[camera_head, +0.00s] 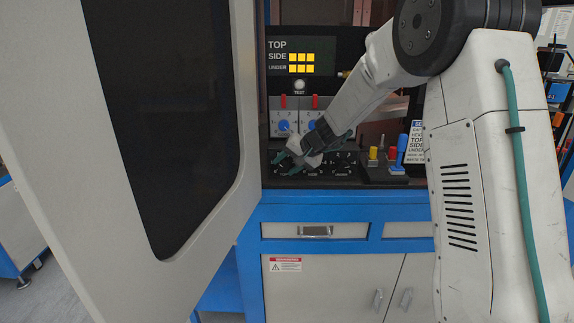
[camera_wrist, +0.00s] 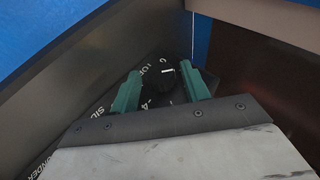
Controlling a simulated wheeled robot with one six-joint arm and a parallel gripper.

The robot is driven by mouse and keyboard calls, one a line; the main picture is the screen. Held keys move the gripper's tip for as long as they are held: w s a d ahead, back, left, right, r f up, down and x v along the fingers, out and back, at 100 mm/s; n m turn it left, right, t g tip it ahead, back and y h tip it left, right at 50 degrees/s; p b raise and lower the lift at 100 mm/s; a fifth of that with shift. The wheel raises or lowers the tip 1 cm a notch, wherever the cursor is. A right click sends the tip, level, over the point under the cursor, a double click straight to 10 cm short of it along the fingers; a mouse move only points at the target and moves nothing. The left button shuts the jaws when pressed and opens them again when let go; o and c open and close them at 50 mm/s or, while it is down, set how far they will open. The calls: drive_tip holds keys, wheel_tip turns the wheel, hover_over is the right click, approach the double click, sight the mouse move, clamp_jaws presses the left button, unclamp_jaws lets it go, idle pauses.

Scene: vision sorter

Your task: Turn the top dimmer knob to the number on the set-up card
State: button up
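The black dimmer panel (camera_head: 345,172) has a row of knobs along the bottom of the cabinet bay. My gripper (camera_head: 285,163) is at its left end and hides the top dimmer knob there. In the wrist view the black knob (camera_wrist: 160,80), with a white pointer line, sits between the teal fingers of my gripper (camera_wrist: 161,70). The fingers stand apart on either side, with a narrow gap seeming to show beside the knob. Dial marks including 0 and 4 are partly visible. The set-up card (camera_head: 414,145) is partly hidden by my arm, and its numbers are unreadable.
A display (camera_head: 300,57) shows yellow squares for SIDE and UNDER, none beside TOP. A white TEST button (camera_head: 299,85), red levers (camera_head: 315,101) and blue knobs (camera_head: 284,126) are above the panel. Colored posts (camera_head: 392,154) stand right. An open cabinet door (camera_head: 215,110) borders the left.

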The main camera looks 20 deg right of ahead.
drive_tip(key=v, duration=0.7)
drive_tip(key=shift+s+d+r, duration=0.2)
drive_tip(key=shift+r, duration=0.05)
idle(0.3)
